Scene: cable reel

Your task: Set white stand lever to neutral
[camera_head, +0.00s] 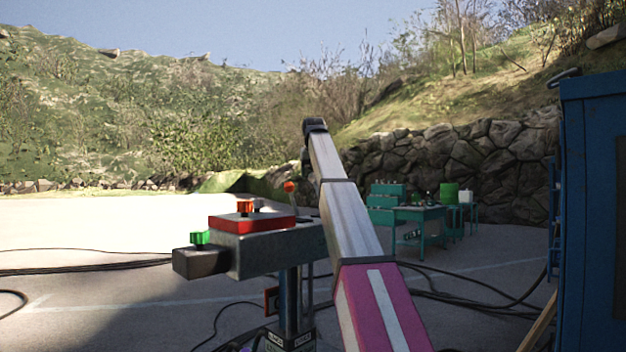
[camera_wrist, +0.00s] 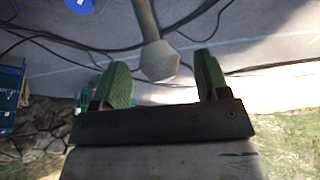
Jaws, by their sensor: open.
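In the wrist view, a pale grey lever (camera_wrist: 147,18) ends in a faceted knob (camera_wrist: 158,61). The knob appears between the two green fingers of my open gripper (camera_wrist: 163,78), with a visible gap on each side. I cannot tell how far in depth it is from the fingertips. In the head view, a grey control stand (camera_head: 270,254) carries a red box (camera_head: 251,223) and an orange-knobbed lever (camera_head: 290,187). The gripper is not clearly visible there; my arm hides part of the stand. I cannot tell which stand the pale lever belongs to.
Black cables (camera_head: 80,268) lie on the paved ground. A blue cabinet (camera_head: 592,200) stands close on the right. Green tables (camera_head: 421,214) with equipment stand further back before a stone wall (camera_head: 480,155). The ground at the left is mostly open.

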